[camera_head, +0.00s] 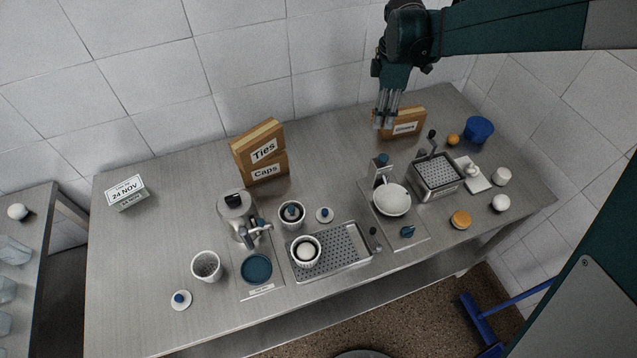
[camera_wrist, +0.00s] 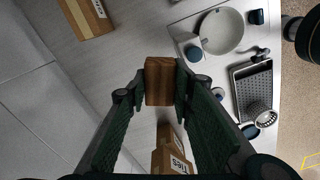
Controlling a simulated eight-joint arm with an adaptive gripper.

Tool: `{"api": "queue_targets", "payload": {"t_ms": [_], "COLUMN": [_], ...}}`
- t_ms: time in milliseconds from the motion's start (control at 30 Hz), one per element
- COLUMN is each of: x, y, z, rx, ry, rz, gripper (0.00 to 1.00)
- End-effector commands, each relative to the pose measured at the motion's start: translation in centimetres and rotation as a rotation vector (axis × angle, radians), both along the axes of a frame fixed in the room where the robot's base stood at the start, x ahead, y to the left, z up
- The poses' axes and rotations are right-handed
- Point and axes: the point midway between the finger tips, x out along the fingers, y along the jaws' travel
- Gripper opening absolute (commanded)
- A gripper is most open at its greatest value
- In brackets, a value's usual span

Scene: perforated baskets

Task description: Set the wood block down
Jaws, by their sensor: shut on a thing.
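My gripper (camera_head: 385,118) is in the upper right part of the head view, pointing down in front of the labelled box at the back of the steel table (camera_head: 130,260). In the wrist view, my gripper (camera_wrist: 160,85) is shut on the wood block (camera_wrist: 160,78), a brown grained piece between its two fingertips. The block appears held over the table's back part. In the head view the block is hard to make out beside the fingers, and I cannot tell its exact height above the table.
A wooden box (camera_head: 405,122) stands just behind my gripper. Boxes marked Ties (camera_head: 262,150) and Caps (camera_head: 265,172) stand left of it. A white bowl (camera_head: 391,200), a perforated basket (camera_head: 437,173) and a perforated tray (camera_head: 345,258) are nearer the front. Table between the boxes looks bare.

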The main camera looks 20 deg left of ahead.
Motion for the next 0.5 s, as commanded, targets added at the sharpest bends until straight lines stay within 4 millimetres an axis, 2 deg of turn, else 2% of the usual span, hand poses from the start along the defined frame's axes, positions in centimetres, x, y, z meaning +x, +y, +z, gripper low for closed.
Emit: {"api": "queue_targets", "payload": {"t_ms": [100,500], "x": [-2.2,-9.5], "y": [2.8,10.2], "z": [0.0,-0.1], "rx": [0.000,0.000], "ry": [0.000,0.000], "rz": [0.070,0.290], "gripper": [0.12,0.12]}}
